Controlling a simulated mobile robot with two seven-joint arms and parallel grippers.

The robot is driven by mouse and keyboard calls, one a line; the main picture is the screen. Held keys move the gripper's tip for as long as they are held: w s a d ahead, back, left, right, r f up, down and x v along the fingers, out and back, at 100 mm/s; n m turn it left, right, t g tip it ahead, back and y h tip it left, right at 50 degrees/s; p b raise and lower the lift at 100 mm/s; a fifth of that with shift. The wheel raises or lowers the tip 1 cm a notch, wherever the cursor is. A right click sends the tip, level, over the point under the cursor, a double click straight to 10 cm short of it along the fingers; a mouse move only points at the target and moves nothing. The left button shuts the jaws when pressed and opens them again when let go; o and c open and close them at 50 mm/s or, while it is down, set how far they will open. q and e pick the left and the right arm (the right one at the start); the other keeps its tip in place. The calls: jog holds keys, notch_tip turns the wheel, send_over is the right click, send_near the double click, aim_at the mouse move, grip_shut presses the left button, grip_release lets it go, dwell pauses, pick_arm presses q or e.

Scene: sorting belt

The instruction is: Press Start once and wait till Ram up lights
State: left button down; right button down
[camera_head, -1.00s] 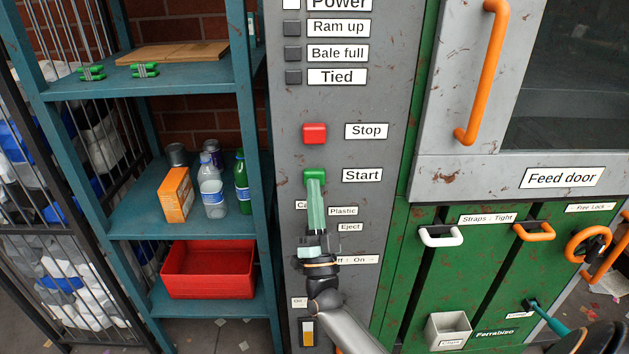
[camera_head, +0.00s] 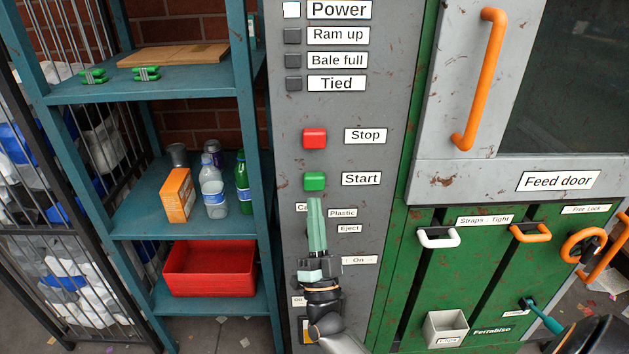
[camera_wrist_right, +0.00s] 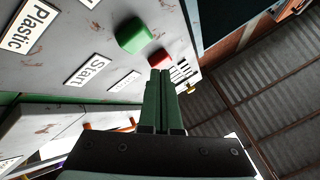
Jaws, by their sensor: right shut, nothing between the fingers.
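The green Start button (camera_head: 315,181) is on the grey panel, left of its Start label (camera_head: 361,179). It also shows in the right wrist view (camera_wrist_right: 133,36). My right gripper (camera_head: 315,202) is shut and empty, its fingertips below the button in the picture with a small gap. The right wrist view shows the shut fingers (camera_wrist_right: 160,75) apart from the button. The Ram up lamp (camera_head: 293,36) is dark, beside its label (camera_head: 337,35).
The red Stop button (camera_head: 315,138) is just above Start. The Power lamp (camera_head: 291,10) is white; the Bale full (camera_head: 293,60) and Tied (camera_head: 293,84) lamps are dark. Blue shelving (camera_head: 190,85) stands left, the feed door's orange handle (camera_head: 480,80) right.

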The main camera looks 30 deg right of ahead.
jog(key=shift+s+a, duration=0.5)
jog(key=shift+s, duration=0.35)
jog(key=shift+y, duration=0.3)
jog(key=s+a+f+n+g+y, duration=0.2)
jog(key=a+f+n+g+y, duration=0.45)
jog(key=f+n+y, duration=0.7)
jog(key=s+a+f+g, duration=0.2)
jog(key=s+f+g, duration=0.2)
jog(key=s+f, duration=0.4)
jog(key=s+a+f+n+g, duration=0.1)
jog(key=s+a+f+g, duration=0.2)
jog(key=s+f+g, duration=0.2)
jog(key=s+f, duration=0.3)
jog(key=f, duration=0.2)
jog(key=shift+t, duration=0.25)
dwell(2.2)
